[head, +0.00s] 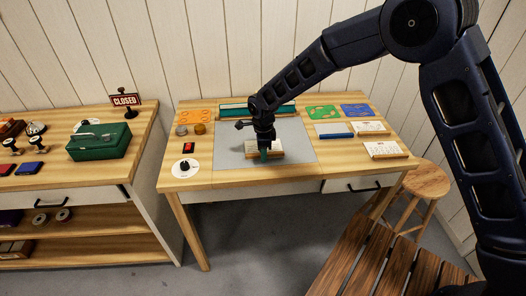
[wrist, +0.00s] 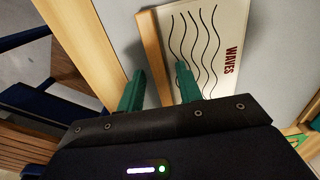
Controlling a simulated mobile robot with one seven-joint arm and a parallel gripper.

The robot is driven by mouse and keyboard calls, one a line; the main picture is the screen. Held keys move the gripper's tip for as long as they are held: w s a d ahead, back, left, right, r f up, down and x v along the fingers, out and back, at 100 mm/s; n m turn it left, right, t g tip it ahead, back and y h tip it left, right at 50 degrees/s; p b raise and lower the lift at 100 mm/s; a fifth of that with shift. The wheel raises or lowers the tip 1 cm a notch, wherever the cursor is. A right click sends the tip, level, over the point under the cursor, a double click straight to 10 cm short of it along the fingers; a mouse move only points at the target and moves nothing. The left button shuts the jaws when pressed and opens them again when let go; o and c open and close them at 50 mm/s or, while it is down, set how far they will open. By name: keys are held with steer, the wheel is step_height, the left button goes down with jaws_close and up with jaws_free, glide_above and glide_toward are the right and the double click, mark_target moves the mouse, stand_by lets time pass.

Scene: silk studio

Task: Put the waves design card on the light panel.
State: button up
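The waves design card (wrist: 205,45) is a white plate with wavy black lines, red lettering "WAVES" and a wooden edge strip. In the head view the card (head: 276,146) lies on the grey light panel (head: 232,140), near its front edge. My gripper (wrist: 160,78) has green fingers that stand apart at the card's wooden edge. One finger is outside the edge and the other is over the white face, with small gaps showing. In the head view my gripper (head: 264,153) points down at the card and hides part of it.
Other cards lie right of the panel: a green one (head: 322,113), a blue one (head: 356,110) and white ones (head: 382,149). A dark green tray (head: 233,111) is behind the panel. A stool (head: 427,180) stands at right.

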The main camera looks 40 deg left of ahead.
step_height(320, 180, up, 12)
steer(key=shift+r, duration=0.15)
stand_by(0.6)
